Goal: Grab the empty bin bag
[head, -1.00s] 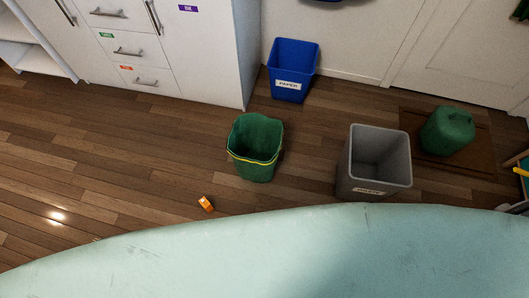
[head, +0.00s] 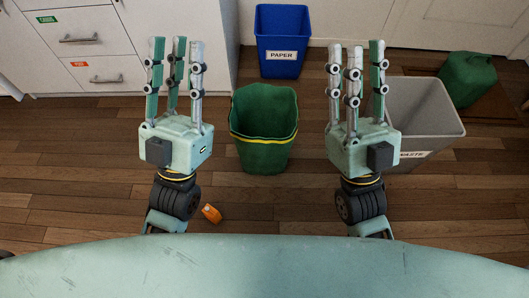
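A green bin bag (head: 264,112) stands open on the wooden floor in the middle of the head view. A yellow band (head: 262,139) runs around it below the rim. Its inside is dark and I see nothing in it. My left gripper (head: 175,50) is to the left of the bag, fingers pointing up and spread, empty. My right gripper (head: 357,52) is to the right of the bag, fingers also up and spread, empty. Neither gripper touches the bag. The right gripper partly covers the grey waste bin.
A blue paper bin (head: 281,40) stands behind the bag. A grey waste bin (head: 432,108) stands to the right, with a tied green bag (head: 468,78) behind it. A small orange item (head: 211,213) lies on the floor. White cabinets (head: 80,50) are at the back left.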

